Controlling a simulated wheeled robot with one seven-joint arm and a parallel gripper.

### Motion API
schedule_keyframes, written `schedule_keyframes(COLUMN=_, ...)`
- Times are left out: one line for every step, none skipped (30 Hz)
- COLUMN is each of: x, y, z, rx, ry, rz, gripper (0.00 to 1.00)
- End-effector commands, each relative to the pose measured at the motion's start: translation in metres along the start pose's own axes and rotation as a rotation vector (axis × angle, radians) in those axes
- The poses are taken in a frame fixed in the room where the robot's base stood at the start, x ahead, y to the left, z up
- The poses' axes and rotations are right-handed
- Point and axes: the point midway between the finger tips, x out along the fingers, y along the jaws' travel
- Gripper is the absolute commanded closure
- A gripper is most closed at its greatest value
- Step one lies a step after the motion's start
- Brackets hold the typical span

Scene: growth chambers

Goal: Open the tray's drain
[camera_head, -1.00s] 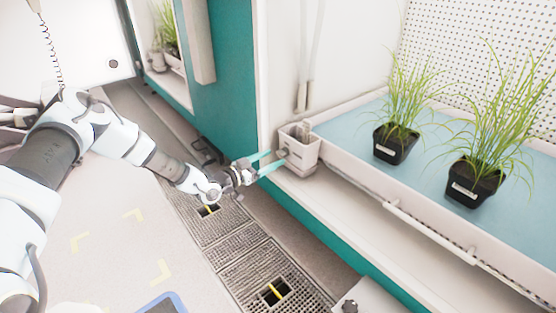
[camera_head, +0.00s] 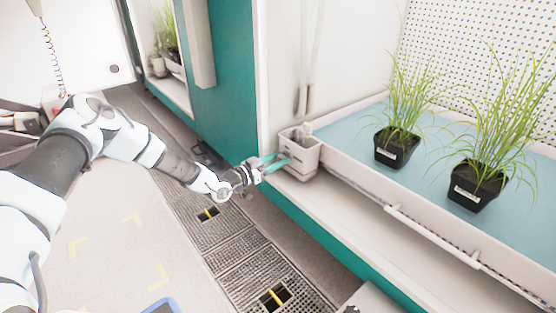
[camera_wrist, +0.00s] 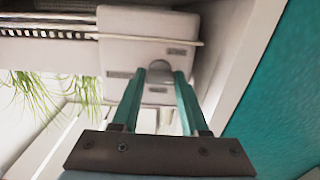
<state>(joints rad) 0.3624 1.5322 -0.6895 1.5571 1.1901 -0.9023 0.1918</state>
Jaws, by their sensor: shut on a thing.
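The tray (camera_head: 358,176) has a pale rim and a blue surface, and it lies on the chamber shelf at the right. A pale drain box (camera_head: 305,160) stands at the tray's near left corner; it also shows in the wrist view (camera_wrist: 122,58). My gripper (camera_head: 283,158) reaches the box's front with its two teal fingers. In the wrist view, my gripper (camera_wrist: 160,78) is shut on a small grey drain knob (camera_wrist: 159,66) on the box's face. The fingers hide the knob's sides, so I cannot tell its exact angle.
Two black pots of grass (camera_head: 397,148) (camera_head: 476,184) stand on the tray. A pale rail (camera_head: 430,233) runs along the tray's front. A teal chamber wall (camera_head: 224,80) rises left of the box. The floor has grates (camera_head: 245,262) with open squares.

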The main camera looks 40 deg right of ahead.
Motion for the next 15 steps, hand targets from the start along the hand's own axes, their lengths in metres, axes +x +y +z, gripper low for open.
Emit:
schedule_keyframes(x=-0.0001, y=0.0000, z=0.0000, rx=0.000, ry=0.000, rz=0.000, gripper=0.74)
schedule_keyframes(x=-0.0001, y=0.0000, z=0.0000, rx=0.000, ry=0.000, rz=0.000, gripper=0.78)
schedule_keyframes(x=-0.0001, y=0.0000, z=0.0000, rx=0.000, ry=0.000, rz=0.000, gripper=0.82)
schedule_keyframes(x=-0.0001, y=0.0001, z=0.0000, rx=0.000, ry=0.000, rz=0.000, gripper=0.86)
schedule_keyframes(x=-0.0001, y=0.0001, z=0.0000, rx=0.000, ry=0.000, rz=0.000, gripper=0.89)
schedule_keyframes(x=-0.0001, y=0.0001, z=0.0000, rx=0.000, ry=0.000, rz=0.000, gripper=0.94)
schedule_keyframes(x=-0.0001, y=0.0000, z=0.0000, rx=0.000, ry=0.000, rz=0.000, gripper=0.97)
schedule_keyframes(x=-0.0001, y=0.0000, z=0.0000, rx=0.000, ry=0.000, rz=0.000, gripper=1.00)
schedule_keyframes(x=-0.0001, y=0.0001, z=0.0000, rx=0.000, ry=0.000, rz=0.000, gripper=1.00)
schedule_keyframes(x=-0.0001, y=0.0001, z=0.0000, rx=0.000, ry=0.000, rz=0.000, gripper=1.00)
schedule_keyframes(x=-0.0001, y=0.0001, z=0.0000, rx=0.000, ry=0.000, rz=0.000, gripper=1.00)
schedule_keyframes(x=-0.0001, y=0.0000, z=0.0000, rx=0.000, ry=0.000, rz=0.000, gripper=1.00)
schedule_keyframes(x=-0.0001, y=0.0001, z=0.0000, rx=0.001, ry=0.000, rz=0.000, gripper=1.00)
schedule_keyframes(x=-0.0001, y=0.0001, z=-0.0001, rx=0.002, ry=0.000, rz=0.000, gripper=1.00)
schedule_keyframes(x=-0.0001, y=0.0001, z=-0.0001, rx=0.005, ry=0.000, rz=0.000, gripper=1.00)
